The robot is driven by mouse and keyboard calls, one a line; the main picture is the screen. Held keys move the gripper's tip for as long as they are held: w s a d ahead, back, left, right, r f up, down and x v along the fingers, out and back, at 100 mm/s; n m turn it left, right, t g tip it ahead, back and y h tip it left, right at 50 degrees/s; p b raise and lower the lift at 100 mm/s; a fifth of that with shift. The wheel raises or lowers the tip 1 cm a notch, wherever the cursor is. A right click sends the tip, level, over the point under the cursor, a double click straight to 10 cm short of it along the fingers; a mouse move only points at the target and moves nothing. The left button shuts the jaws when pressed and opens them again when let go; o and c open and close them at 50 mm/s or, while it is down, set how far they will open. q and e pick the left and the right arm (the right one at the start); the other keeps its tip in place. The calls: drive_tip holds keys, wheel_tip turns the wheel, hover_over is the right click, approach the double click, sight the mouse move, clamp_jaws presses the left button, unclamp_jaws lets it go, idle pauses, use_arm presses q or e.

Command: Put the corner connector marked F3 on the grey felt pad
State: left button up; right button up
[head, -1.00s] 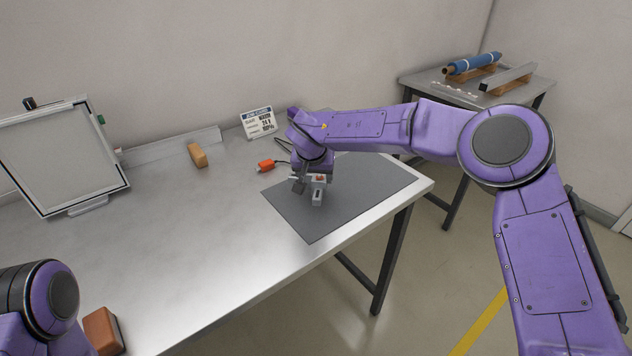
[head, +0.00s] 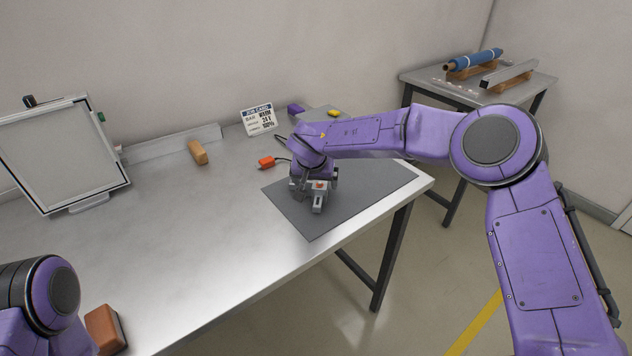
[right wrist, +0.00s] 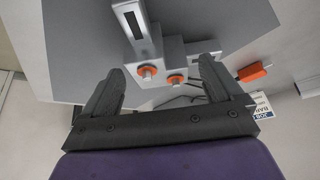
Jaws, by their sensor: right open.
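The corner connector (head: 318,203) is a small light-grey L-shaped piece with orange parts. It appears to rest on the grey felt pad (head: 370,185) at the table's right end. It also shows in the right wrist view (right wrist: 142,35), with a dark label and two orange round ends; I cannot read its mark. My right gripper (head: 316,186) is low over the pad, at the connector. In the right wrist view its two fingers (right wrist: 158,82) stand wide apart, with the orange ends showing between and beyond them. My left gripper is out of view.
A job card (head: 258,119) stands behind. A tan block (head: 197,152), a framed panel (head: 62,155) and a brown block (head: 104,330) are further left. The table's middle is clear.

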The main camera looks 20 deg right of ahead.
drive_tip(key=v, duration=1.1)
drive_tip(key=shift+s+r, duration=0.25)
drive_tip(key=shift+r, duration=0.1)
